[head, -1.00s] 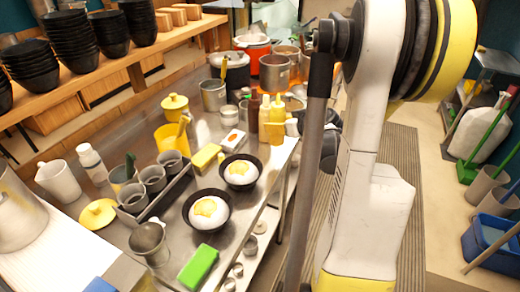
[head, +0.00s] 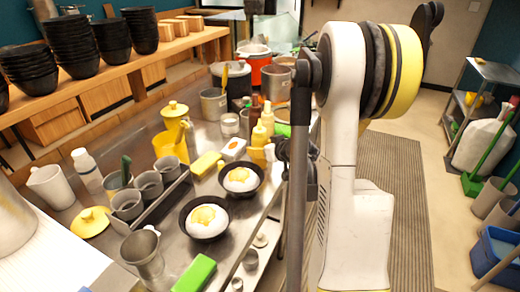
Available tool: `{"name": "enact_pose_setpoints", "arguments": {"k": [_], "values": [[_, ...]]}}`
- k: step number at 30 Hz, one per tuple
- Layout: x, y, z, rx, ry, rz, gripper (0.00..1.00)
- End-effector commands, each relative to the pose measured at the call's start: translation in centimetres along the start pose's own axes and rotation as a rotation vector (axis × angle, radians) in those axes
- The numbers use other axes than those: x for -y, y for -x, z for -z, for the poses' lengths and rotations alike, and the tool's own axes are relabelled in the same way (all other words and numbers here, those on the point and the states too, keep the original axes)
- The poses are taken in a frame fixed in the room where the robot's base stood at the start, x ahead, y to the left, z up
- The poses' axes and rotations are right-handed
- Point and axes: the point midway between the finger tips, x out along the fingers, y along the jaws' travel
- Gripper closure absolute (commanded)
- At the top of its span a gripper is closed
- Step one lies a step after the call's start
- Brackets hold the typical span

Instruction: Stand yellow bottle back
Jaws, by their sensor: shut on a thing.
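Two yellow bottles stand close together near the right edge of the metal counter. The nearer yellow bottle (head: 259,141) looks upright, with its nozzle up. The other yellow bottle (head: 267,118) is just behind it. My gripper (head: 284,151) is low beside the nearer bottle, mostly hidden behind my arm, with only dark parts showing. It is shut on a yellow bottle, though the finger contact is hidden. Whether the nearer bottle's base touches the counter cannot be told.
Two black bowls (head: 205,235) with white and yellow food stand in front of the bottles. A yellow block (head: 206,163), a white box (head: 233,148) and dark red bottles (head: 255,106) are close by. Metal pots (head: 214,104) crowd behind. A grey mat lies on the floor to the right.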

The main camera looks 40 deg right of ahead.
Motion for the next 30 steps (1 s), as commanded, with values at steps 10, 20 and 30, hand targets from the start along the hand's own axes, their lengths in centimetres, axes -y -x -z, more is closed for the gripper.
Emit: {"name": "enact_pose_setpoints", "arguments": {"k": [10, 20, 30], "values": [[0.0, -0.1, -0.1, 0.000, 0.000, 0.000, 0.29], [-0.1, 2.9, 0.3, 0.000, -0.003, -0.002, 0.29], [-0.1, 10.2, 0.3, 0.000, -0.002, -0.002, 0.29]]}}
